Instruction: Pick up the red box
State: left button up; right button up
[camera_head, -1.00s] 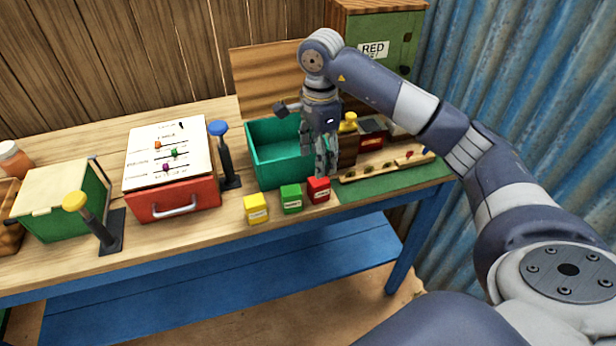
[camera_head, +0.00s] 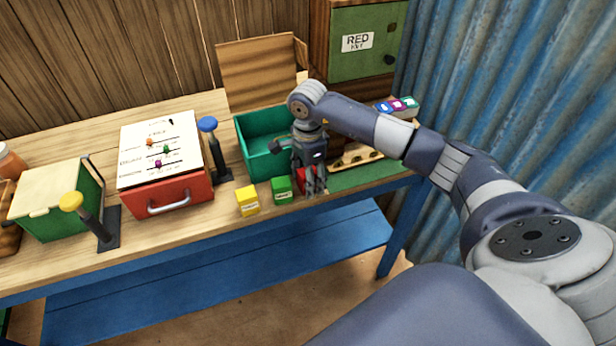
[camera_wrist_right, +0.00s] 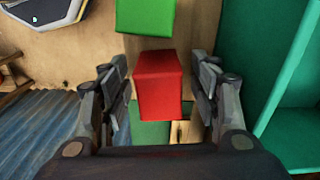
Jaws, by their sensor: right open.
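The red box (camera_head: 300,178) stands on the table at the right end of a short row, mostly hidden behind my right gripper in the head view. In the right wrist view the red box (camera_wrist_right: 160,85) sits between the two open fingers, with a gap on each side. My right gripper (camera_head: 314,190) points down over the box; its fingers also show in the right wrist view (camera_wrist_right: 162,95). It is open and holds nothing. My left gripper is not in view.
A green box (camera_head: 282,190) and a yellow box (camera_head: 247,201) stand to the left of the red one. A teal open bin (camera_head: 254,164) is close behind. A green mat (camera_head: 350,180) lies to the right. The table's front edge is near.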

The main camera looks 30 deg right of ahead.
jog(key=c, duration=1.2)
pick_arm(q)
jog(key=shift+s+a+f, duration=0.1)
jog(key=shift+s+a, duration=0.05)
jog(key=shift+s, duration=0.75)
pick_arm(e)
jog(key=shift+o, duration=0.2)
jog(key=shift+r, duration=0.15)
